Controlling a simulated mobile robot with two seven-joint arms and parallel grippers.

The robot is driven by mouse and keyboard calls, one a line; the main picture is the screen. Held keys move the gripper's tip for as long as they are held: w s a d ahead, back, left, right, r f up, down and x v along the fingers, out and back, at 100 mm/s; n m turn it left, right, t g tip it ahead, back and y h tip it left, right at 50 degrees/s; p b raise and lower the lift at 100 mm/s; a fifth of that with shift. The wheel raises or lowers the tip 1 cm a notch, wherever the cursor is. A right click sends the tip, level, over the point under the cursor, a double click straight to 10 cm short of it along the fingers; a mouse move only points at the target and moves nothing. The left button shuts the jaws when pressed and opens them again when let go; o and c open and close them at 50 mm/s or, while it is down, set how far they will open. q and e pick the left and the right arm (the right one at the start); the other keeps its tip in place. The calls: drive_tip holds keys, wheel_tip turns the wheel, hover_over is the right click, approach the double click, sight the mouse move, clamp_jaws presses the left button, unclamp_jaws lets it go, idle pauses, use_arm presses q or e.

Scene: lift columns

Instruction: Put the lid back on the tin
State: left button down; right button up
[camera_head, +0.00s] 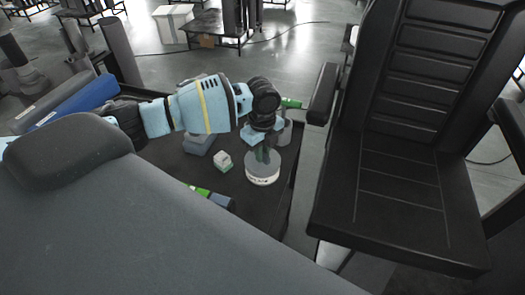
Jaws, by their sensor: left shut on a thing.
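My left gripper (264,157) comes in from the left and points down over the dark table. Its fingers are shut at the middle of the grey round lid (254,166). A pale band with dark lettering, which looks like the side of the tin (263,182), shows directly under the lid's front edge. I cannot tell whether the lid rests on the tin or is held just above it. The fingers hide the middle of the lid. My right gripper is not in view.
On the dark table (175,155) are a small white-and-green box (223,161), a grey block (198,143), a green-and-blue item (210,196) and a grey cylinder (285,131) close behind the lid. A black chair (405,190) stands to the right.

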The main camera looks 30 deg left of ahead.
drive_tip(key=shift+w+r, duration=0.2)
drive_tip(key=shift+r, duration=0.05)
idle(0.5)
use_arm(q)
drive_tip(key=c, duration=0.8)
unclamp_jaws()
drive_tip(key=shift+c, duration=0.2)
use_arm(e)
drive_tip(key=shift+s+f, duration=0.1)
use_arm(q)
drive_tip(key=shift+r+p, duration=0.3)
drive_tip(key=shift+r, duration=3.2)
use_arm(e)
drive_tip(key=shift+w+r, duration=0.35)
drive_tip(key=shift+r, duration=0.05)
